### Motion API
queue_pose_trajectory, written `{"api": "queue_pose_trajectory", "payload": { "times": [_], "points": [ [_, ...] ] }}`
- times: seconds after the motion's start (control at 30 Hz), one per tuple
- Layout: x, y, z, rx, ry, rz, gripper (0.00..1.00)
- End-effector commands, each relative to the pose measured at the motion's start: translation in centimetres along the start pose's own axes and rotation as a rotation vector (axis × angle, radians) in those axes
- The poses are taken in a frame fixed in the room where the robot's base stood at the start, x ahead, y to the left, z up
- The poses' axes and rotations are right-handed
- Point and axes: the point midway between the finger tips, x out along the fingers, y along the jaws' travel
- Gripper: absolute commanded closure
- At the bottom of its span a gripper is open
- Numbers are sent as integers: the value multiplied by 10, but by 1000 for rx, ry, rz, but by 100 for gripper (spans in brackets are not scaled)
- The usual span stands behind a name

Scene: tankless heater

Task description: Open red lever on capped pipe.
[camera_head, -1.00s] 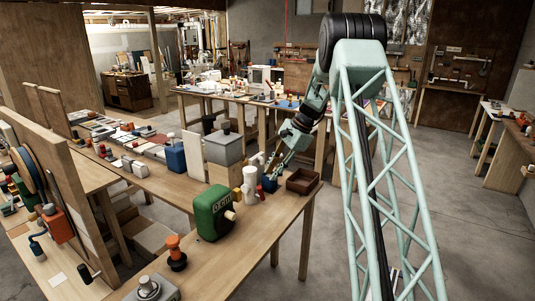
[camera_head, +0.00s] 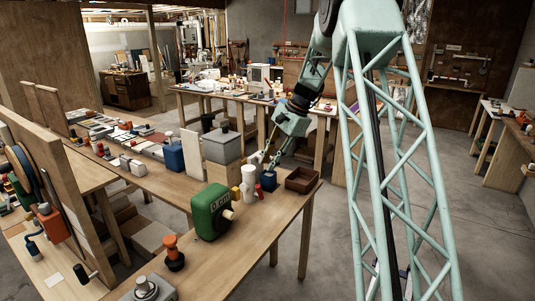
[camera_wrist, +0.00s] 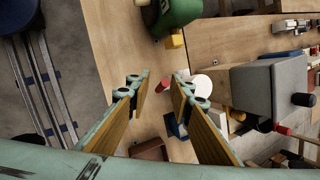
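A white upright pipe with a rounded top (camera_head: 248,178) stands near the right end of the workbench. A small red part (camera_head: 260,191) shows at its right side; I cannot tell its exact shape or position. In the wrist view a white round end (camera_wrist: 202,84) lies by the right finger, partly hidden by it. A small red piece (camera_wrist: 163,88) shows between the fingertips, apart from both. My gripper (camera_wrist: 160,79) is open and empty, pointing down at the bench. In the head view my gripper (camera_head: 264,162) is just above and right of the white pipe.
A green canister (camera_head: 211,213) stands in front of the pipe. A blue container (camera_head: 268,181) and a brown open box (camera_head: 302,180) are to its right. A grey-topped box (camera_head: 222,146) stands behind. The front bench top (camera_head: 243,243) has free room.

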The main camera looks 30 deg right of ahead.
Motion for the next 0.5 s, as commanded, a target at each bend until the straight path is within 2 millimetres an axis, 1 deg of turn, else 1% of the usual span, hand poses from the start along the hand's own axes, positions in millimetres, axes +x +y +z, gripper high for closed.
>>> {"api": "queue_pose_trajectory", "payload": {
  "times": [0.1, 0.5],
  "points": [
    [-6, 2, 11, -22, 4, 3, 80],
    [-26, 9, 44, -91, 20, 15, 80]
  ]
}}
